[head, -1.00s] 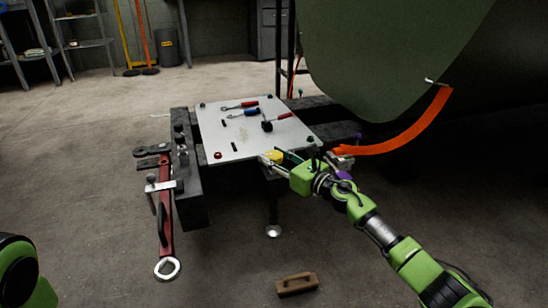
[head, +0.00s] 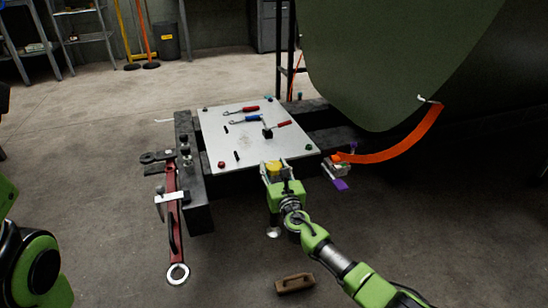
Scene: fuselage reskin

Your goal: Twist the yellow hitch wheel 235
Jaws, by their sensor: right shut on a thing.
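The yellow hitch wheel (head: 273,167) is at the front edge of the light plate, right of the plate's front middle. My right gripper (head: 273,174) is shut on it, with its fingers on either side of the wheel and its green body just in front. The underside of the wheel is hidden by the gripper. My left arm shows only in part at the lower left edge, and its gripper is out of view.
The light plate (head: 255,133) holds several small tools. A large red wrench (head: 172,215) hangs at the left of the dark frame. An orange strap (head: 400,148) hangs from the green fuselage (head: 375,60) at right. A brown block (head: 295,283) lies on the floor.

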